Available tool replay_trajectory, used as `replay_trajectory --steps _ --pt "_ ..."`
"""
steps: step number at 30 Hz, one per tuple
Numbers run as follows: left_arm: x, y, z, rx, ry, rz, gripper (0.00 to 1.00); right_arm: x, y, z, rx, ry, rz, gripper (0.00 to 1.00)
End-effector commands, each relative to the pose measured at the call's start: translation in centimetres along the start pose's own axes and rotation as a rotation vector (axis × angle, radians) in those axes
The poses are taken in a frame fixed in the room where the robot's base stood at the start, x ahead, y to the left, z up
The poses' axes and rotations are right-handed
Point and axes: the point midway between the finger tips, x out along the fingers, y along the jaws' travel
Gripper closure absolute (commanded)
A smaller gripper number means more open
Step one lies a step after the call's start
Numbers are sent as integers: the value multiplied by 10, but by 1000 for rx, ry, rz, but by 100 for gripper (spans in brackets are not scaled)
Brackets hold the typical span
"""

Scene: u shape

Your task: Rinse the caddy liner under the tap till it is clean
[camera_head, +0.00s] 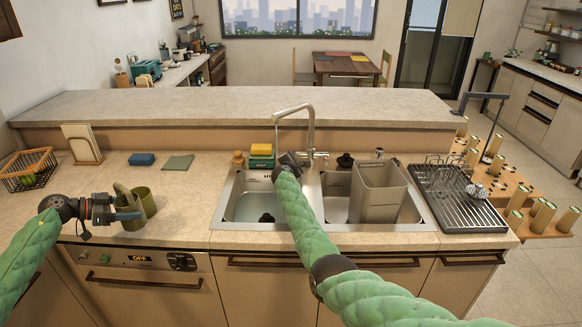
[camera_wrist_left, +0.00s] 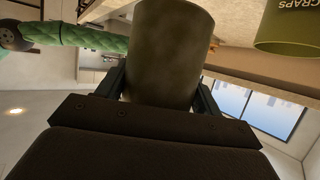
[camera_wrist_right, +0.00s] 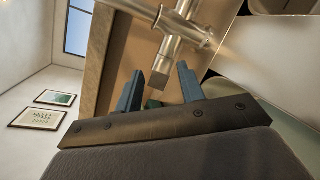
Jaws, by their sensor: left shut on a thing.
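The caddy liner (camera_wrist_left: 172,50), a dark olive, brownish tub, is between my left gripper's fingers in the left wrist view. In the head view my left gripper (camera_head: 134,214) is shut on this liner (camera_head: 124,197) at the left counter. The olive caddy (camera_head: 146,203) stands right beside it; its "SCRAPS" lettering shows in the left wrist view (camera_wrist_left: 285,28). The silver tap (camera_head: 309,125) arches over the sink; I see no water running. My right gripper (camera_head: 292,160) is at the tap's base. In the right wrist view its fingers (camera_wrist_right: 160,88) are apart, with a tap part between or just beyond them.
The double sink's left basin (camera_head: 243,206) holds a dark plug; a tall grey bin (camera_head: 377,193) stands in the right basin. A drying rack (camera_head: 455,205) is to the right. Counter between caddy and sink is clear.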

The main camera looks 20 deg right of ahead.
Motion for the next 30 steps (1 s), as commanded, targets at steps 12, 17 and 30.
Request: replay_trajectory --steps 12,17,30 --pt "0 0 0 0 0 0 58 -53 -3 -2 2 1 -1 61" --pt "1 0 3 0 0 0 58 -75 -3 -1 1 0 -1 61" --pt "4 0 9 0 0 0 58 -107 -1 0 0 0 -2 61"
